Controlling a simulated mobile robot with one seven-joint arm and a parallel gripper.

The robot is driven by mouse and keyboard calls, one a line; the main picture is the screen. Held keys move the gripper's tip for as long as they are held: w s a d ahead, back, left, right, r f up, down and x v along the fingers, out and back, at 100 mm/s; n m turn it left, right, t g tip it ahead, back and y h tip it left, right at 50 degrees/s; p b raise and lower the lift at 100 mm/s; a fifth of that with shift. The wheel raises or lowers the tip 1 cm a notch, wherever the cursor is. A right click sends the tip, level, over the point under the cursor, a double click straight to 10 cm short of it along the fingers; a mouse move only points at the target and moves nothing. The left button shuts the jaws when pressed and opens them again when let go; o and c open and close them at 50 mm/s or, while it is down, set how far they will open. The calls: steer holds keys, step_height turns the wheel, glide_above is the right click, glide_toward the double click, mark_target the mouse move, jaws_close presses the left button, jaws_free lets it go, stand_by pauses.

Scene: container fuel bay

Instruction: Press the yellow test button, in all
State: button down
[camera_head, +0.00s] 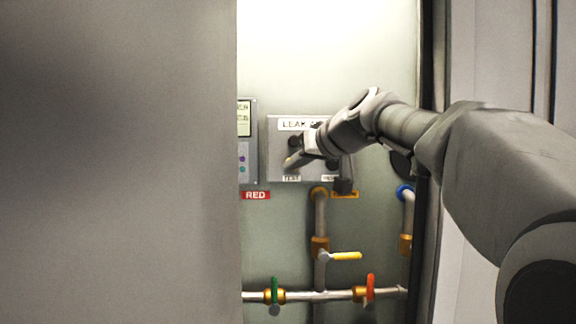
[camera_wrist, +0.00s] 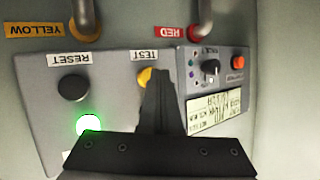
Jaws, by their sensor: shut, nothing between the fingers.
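The yellow test button (camera_wrist: 145,77) is on a grey panel, by the TEST label in the wrist view. My gripper (camera_wrist: 158,85) is shut and empty, and its fingertips overlap part of the button there. Whether they touch it I cannot tell. In the head view my gripper (camera_head: 290,165) is in front of the leak panel (camera_head: 274,150), just above the TEST label (camera_head: 291,178), and the button is hidden. A black reset button (camera_wrist: 73,87) and a lit green lamp (camera_wrist: 88,124) are on the same panel.
A second panel (camera_wrist: 215,85) with a knob and an orange button adjoins it. Below are pipes with a yellow-handled valve (camera_head: 346,256), a green-handled valve (camera_head: 274,290) and a red-handled valve (camera_head: 370,288). A large grey surface (camera_head: 120,160) fills the left.

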steer(key=shift+w, duration=0.15)
stand_by(0.4)
steer(key=shift+s+b, duration=0.55)
steer(key=shift+s, duration=0.35)
steer(key=s+b, duration=0.2)
steer(key=s, duration=0.3)
steer(key=shift+b, duration=0.35)
steer(key=s+d+f+m+g+h, duration=0.1)
steer(key=s+d+f+g+h, duration=0.1)
steer(key=s+f, duration=0.7)
steer(key=s+d+f+m+g+h, duration=0.1)
steer(key=s+d+f+g+h, duration=0.1)
steer(key=s+d+f, duration=0.3)
steer(key=s+d+f+m+g+h, duration=0.1)
steer(key=s+d+f+g+h, duration=0.1)
steer(key=s+f, duration=1.2)
step_height(320, 180, down, 6)
steer(key=shift+d+r+m+h, duration=0.15)
steer(key=shift+d+m+h, duration=0.2)
steer(key=shift+d, duration=0.5)
